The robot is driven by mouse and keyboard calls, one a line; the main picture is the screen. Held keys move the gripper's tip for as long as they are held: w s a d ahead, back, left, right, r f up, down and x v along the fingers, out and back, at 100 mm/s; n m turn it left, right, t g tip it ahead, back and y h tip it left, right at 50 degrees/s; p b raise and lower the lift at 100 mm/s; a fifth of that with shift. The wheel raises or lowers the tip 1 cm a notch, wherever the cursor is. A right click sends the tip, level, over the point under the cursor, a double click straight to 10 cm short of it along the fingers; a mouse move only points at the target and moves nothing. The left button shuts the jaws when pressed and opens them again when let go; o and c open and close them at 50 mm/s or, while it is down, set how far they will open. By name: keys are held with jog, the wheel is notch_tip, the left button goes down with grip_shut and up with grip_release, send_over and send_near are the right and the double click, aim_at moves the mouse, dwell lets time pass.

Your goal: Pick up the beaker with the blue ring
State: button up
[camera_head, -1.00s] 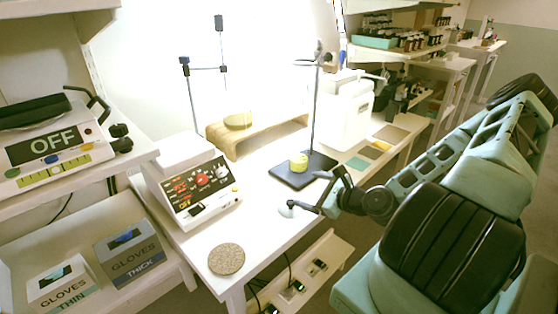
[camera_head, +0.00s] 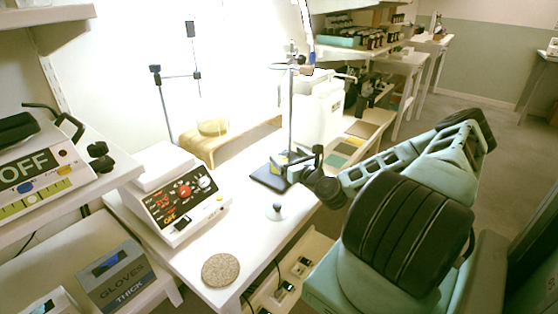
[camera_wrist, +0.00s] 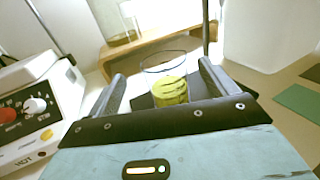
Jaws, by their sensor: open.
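A clear beaker with yellow contents (camera_wrist: 170,91) stands on the black stand base (camera_wrist: 142,101) in the wrist view. A thin dark bluish ring shows at its rim. My gripper (camera_wrist: 162,70) is open, with one finger on each side of the beaker in that view; I cannot tell whether either touches it. In the head view my gripper (camera_head: 303,160) is at the stand base (camera_head: 268,177) and mostly hides the beaker, with a bit of yellow showing. Another clear vessel with yellowish contents (camera_head: 212,127) stands on a wooden bench; it also shows in the wrist view (camera_wrist: 123,38).
The stand's upright rod (camera_head: 291,110) rises close beside my gripper. A hotplate-like device (camera_head: 180,198) with knobs stands to the left. The wooden bench (camera_head: 243,140) is behind, a white container (camera_head: 320,108) to the right. A round cork mat (camera_head: 221,270) lies near the table's front.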

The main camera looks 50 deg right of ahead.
aim_at(275, 145)
jog(key=shift+f+p+x, duration=0.2)
jog(key=shift+p+x, duration=0.15)
jog(key=shift+x, duration=1.35)
jog(key=shift+f+p+x, duration=0.25)
jog(key=shift+p+x, duration=0.05)
jog(key=shift+x, duration=1.35)
jog(key=shift+d, duration=0.15)
jog(key=c, duration=1.6)
